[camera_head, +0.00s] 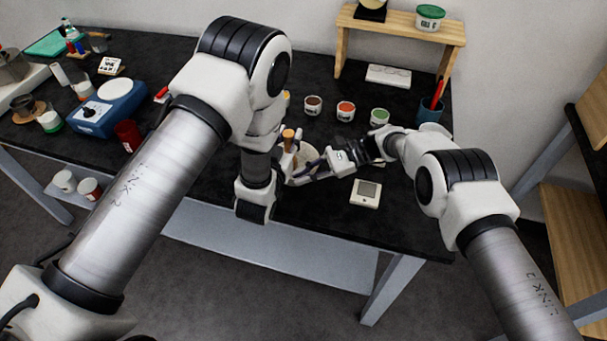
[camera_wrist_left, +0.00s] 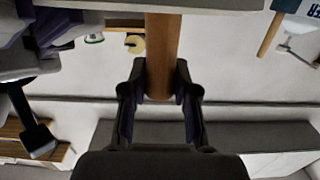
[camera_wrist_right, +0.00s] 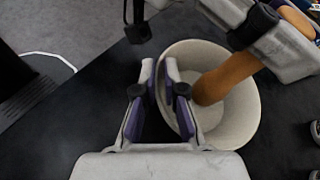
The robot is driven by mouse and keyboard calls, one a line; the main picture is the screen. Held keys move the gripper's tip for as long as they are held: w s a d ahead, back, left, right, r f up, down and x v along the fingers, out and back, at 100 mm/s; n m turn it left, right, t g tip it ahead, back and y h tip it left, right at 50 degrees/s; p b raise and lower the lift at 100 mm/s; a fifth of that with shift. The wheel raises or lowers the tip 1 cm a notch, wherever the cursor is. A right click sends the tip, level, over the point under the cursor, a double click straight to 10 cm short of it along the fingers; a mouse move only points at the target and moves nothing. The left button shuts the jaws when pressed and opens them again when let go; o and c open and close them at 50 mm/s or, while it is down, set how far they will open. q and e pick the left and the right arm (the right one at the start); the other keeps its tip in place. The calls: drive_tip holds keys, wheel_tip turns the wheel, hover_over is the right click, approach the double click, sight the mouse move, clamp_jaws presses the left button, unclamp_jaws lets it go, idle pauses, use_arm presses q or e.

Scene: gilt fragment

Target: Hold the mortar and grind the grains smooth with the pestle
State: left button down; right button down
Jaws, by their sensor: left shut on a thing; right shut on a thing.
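The mortar is a pale cream bowl (camera_wrist_right: 238,118) on the dark table in the right wrist view. My right gripper (camera_wrist_right: 168,80) is shut on its near wall, one finger inside the bowl and one outside. The pestle is a brown wooden rod (camera_wrist_right: 226,78), tilted, with its lower end inside the bowl. My left gripper (camera_wrist_left: 160,85) is shut around the pestle, which also shows in the left wrist view (camera_wrist_left: 162,45). In the head view the pestle's top (camera_head: 288,136) shows; the mortar is mostly hidden by the grippers. I cannot make out any grains.
Several small tubs, including a brown one (camera_head: 313,105) and an orange one (camera_head: 345,110), stand behind the mortar. A small white device (camera_head: 366,193) lies to its right. A wooden shelf (camera_head: 400,25) stands behind.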

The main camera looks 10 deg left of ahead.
use_arm(q)
drive_tip(key=shift+s+d, duration=0.2)
drive_tip(key=shift+s, duration=0.3)
drive_tip(key=shift+s+d, duration=0.2)
drive_tip(key=shift+s, duration=0.25)
use_arm(e)
drive_tip(key=shift+f, duration=0.15)
use_arm(q)
drive_tip(key=shift+w+d, duration=0.2)
drive_tip(key=shift+w, duration=0.25)
drive_tip(key=shift+w+d, duration=0.2)
drive_tip(key=shift+w, duration=0.25)
drive_tip(key=shift+s+a+f, duration=0.1)
drive_tip(key=shift+s+a, duration=0.1)
drive_tip(key=shift+a, duration=0.3)
drive_tip(key=shift+s+a, duration=0.2)
drive_tip(key=shift+a, duration=0.3)
use_arm(e)
drive_tip(key=shift+d, duration=0.1)
use_arm(q)
drive_tip(key=shift+w+d, duration=0.6)
drive_tip(key=shift+s+a, duration=0.2)
drive_tip(key=shift+s, duration=0.3)
drive_tip(key=shift+s+a, duration=0.2)
drive_tip(key=shift+s, duration=0.25)
drive_tip(key=shift+w+d, duration=0.2)
drive_tip(key=shift+d, duration=0.3)
drive_tip(key=shift+w+d, duration=0.15)
drive_tip(key=shift+d, duration=0.3)
